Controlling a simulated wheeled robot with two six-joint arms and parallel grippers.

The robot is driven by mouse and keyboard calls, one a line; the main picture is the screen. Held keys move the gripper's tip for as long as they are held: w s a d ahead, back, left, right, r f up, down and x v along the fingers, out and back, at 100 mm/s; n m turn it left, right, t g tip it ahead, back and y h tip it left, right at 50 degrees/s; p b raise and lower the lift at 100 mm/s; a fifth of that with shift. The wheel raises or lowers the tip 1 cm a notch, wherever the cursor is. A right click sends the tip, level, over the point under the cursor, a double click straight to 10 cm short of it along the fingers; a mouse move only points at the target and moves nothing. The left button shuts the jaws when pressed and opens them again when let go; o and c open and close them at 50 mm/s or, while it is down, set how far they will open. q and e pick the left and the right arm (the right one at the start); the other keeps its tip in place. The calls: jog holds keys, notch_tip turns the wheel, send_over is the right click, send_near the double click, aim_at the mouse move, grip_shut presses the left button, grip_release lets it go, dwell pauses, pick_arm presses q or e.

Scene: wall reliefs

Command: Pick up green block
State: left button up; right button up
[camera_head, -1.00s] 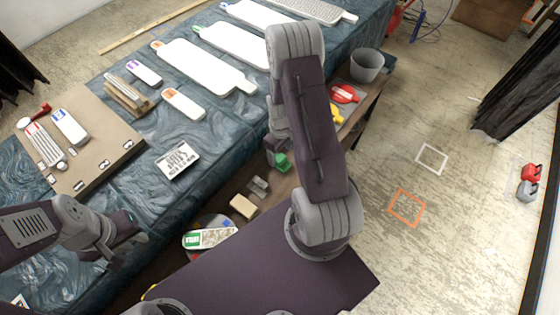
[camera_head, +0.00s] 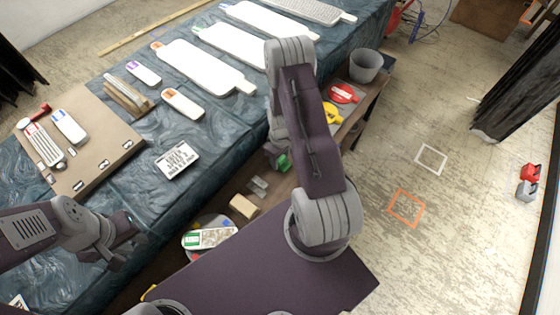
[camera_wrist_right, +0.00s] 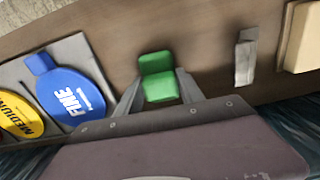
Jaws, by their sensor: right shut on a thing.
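The green block (camera_wrist_right: 158,77) sits between the two fingers of my right gripper (camera_wrist_right: 160,88) in the right wrist view, and the fingers are shut on it. In the head view the green block (camera_head: 284,164) shows beside my right gripper (camera_head: 274,154), partly hidden by the arm, over the brown shelf along the table. I cannot tell how far it is above the shelf. My left gripper (camera_head: 128,242) is at the lower left over the blue cloth; its fingertips are too unclear to judge.
A tan block (camera_head: 243,206) and a grey piece (camera_head: 257,185) lie on the shelf nearby. A blue "FINE" paddle (camera_wrist_right: 70,92) and a yellow "MEDIUM" paddle (camera_wrist_right: 18,117) lie at the left in the wrist view. A grey bucket (camera_head: 366,64) stands further back.

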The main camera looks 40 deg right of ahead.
jog(key=shift+w+r, duration=0.1)
jog(key=shift+r, duration=0.4)
notch_tip(320, 180, up, 3)
jog(key=shift+f, duration=0.15)
jog(key=s+d+r, duration=0.2)
jog(key=s+r, duration=0.5)
jog(key=s, duration=0.4)
jog(key=shift+s+d+r+p, duration=0.15)
jog(key=shift+s+d+p, duration=0.15)
jog(key=shift+p, duration=0.15)
jog(key=o, duration=0.5)
jog(key=c, duration=0.3)
